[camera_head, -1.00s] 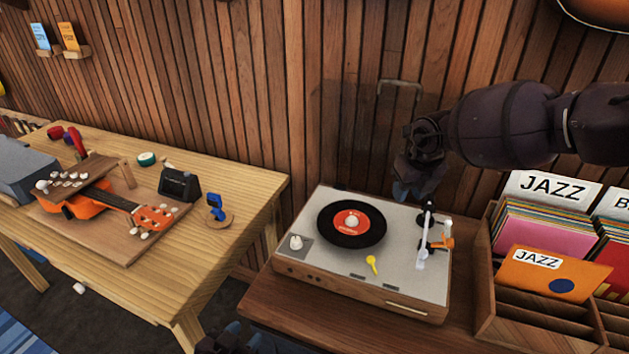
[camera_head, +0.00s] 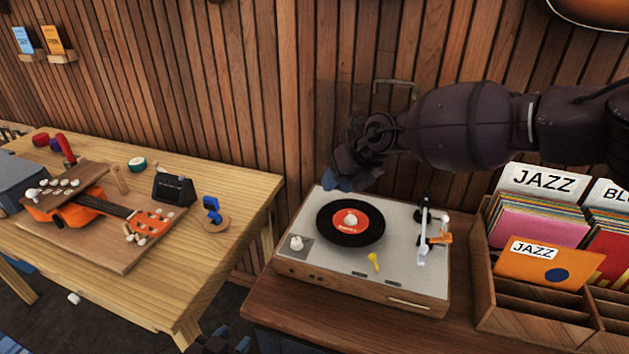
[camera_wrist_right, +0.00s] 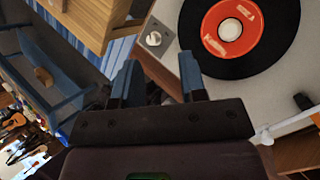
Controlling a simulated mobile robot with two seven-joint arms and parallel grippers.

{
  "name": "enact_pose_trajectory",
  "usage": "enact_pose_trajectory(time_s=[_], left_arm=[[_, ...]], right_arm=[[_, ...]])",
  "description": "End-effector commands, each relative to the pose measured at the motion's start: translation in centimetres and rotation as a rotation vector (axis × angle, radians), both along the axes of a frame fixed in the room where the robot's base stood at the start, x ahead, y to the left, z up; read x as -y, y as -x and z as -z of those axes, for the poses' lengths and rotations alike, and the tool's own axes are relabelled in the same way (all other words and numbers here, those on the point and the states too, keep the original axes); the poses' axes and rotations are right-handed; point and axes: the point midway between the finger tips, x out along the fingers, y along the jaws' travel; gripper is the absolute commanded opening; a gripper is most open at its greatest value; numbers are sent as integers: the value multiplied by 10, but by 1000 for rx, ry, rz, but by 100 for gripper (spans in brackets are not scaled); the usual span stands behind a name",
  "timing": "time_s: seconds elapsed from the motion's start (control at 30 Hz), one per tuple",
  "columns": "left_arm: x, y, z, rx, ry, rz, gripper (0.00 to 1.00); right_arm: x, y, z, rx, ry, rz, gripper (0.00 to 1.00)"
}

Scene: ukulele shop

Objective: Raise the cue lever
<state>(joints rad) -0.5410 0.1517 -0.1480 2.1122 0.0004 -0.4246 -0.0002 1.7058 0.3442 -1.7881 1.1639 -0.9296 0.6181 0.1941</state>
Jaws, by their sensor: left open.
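The turntable (camera_head: 305,258) stands on a brown cabinet, with a black record with a red label (camera_head: 350,222) on it. Its tonearm (camera_head: 423,228) is at the right side, with a small orange lever (camera_head: 438,239) beside it. A yellow lever (camera_head: 374,262) sits at the front of the deck. I cannot tell for certain which one is the cue lever. My right gripper (camera_head: 342,184) is over the turntable's back edge, open and empty; its fingers (camera_wrist_right: 158,82) show apart in the right wrist view. My left gripper (camera_head: 222,343) is open at the bottom edge, away from the turntable.
A crate of records (camera_head: 525,318) stands close to the turntable's right. A wooden table (camera_head: 225,200) with an orange ukulele (camera_head: 82,208) is at the left, separated by a gap. The slatted wall is close behind the turntable.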

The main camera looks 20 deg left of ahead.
Motion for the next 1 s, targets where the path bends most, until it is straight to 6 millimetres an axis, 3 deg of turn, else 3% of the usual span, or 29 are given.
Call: enact_pose_trajectory(time_s=[0.4,1.0], left_arm=[[0,0,-1,1,0,0,43],[0,0,-1,0,0,0,43]], right_arm=[[-25,18,-9,-34,-112,-3,39],[-26,19,-7,-40,-117,-1,44]])
